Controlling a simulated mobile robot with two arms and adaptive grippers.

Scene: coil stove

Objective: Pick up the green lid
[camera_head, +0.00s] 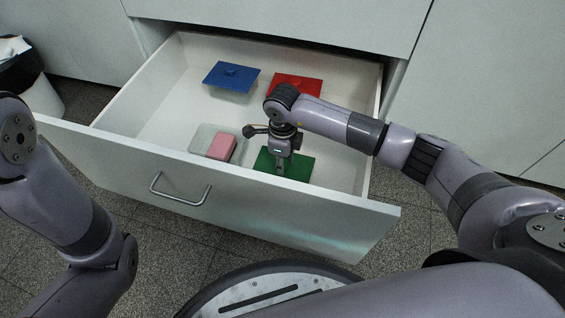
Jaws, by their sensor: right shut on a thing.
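The green lid (299,168) is a flat rectangle inside the open drawer, at its front right. My right gripper (281,170) points down at the middle of the green lid and is shut on it; the wrist and fingers cover the part that is gripped. I cannot tell whether the lid is lifted off what lies under it. My left arm comes in at the left edge, and its gripper is out of view.
The white drawer (170,80) is pulled out, its front panel close to me. In it are a blue lid (232,77), a red lid (296,86) and a clear container (202,137) with a pink block (222,147). A bin (25,75) stands at the left.

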